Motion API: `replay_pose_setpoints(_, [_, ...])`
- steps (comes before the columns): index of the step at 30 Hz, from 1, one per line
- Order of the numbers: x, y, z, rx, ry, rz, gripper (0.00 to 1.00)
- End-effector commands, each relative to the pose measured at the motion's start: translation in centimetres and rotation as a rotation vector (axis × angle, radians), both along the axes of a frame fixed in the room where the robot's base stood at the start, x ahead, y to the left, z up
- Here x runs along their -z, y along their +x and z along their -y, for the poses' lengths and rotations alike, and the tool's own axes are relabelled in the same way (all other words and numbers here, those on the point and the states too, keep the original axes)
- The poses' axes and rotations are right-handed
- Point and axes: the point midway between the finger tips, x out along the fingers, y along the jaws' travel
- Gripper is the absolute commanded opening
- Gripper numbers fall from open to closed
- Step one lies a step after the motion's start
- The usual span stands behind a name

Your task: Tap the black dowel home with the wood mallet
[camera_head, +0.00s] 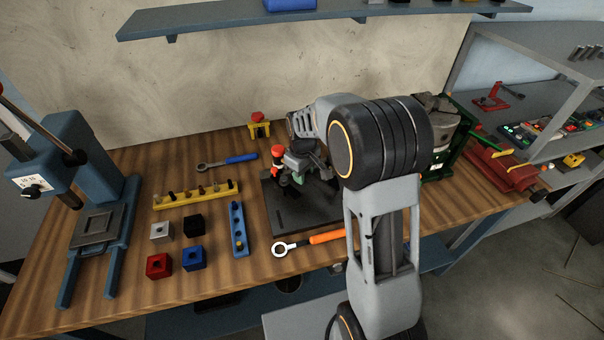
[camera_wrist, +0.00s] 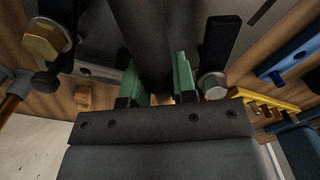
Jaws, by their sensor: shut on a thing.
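My gripper (camera_head: 300,165) is low over a dark plate (camera_head: 290,212) in the middle of the bench. In the wrist view its green fingers (camera_wrist: 157,82) are shut on a thick dark shaft (camera_wrist: 150,35). I cannot tell whether this shaft belongs to the mallet; no wooden mallet head shows clearly. A yellow rack (camera_head: 197,196) holds several small pegs, one of them dark (camera_head: 171,196). A blue rack (camera_head: 239,230) stands beside the plate with small pegs in it. I cannot tell which peg is the black dowel. My arm hides part of the plate.
Red (camera_head: 159,266), blue (camera_head: 194,258), black (camera_head: 194,225) and pale (camera_head: 160,232) blocks stand left. A red-knobbed clamp (camera_head: 277,155) is close to my gripper. An orange-handled wrench (camera_head: 312,242) lies in front. A blue press (camera_head: 105,190) stands left and a green-framed machine (camera_head: 440,150) right.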

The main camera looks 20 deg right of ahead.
Motion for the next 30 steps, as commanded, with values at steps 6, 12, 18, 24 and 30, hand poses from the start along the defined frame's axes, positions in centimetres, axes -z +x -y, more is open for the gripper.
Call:
replay_pose_setpoints(6, [-3.5,0.1,0.0,0.0,0.0,0.004,0.0])
replay_pose_setpoints(12, [-3.4,0.1,0.0,0.0,0.0,0.002,0.0])
replay_pose_setpoints(18, [-3.6,0.0,0.0,0.0,0.0,0.002,0.0])
replay_pose_setpoints(24, [-3.6,0.0,0.0,0.0,0.001,0.003,0.0])
replay_pose_setpoints(30, [-3.6,0.0,0.0,0.0,0.001,0.003,0.0])
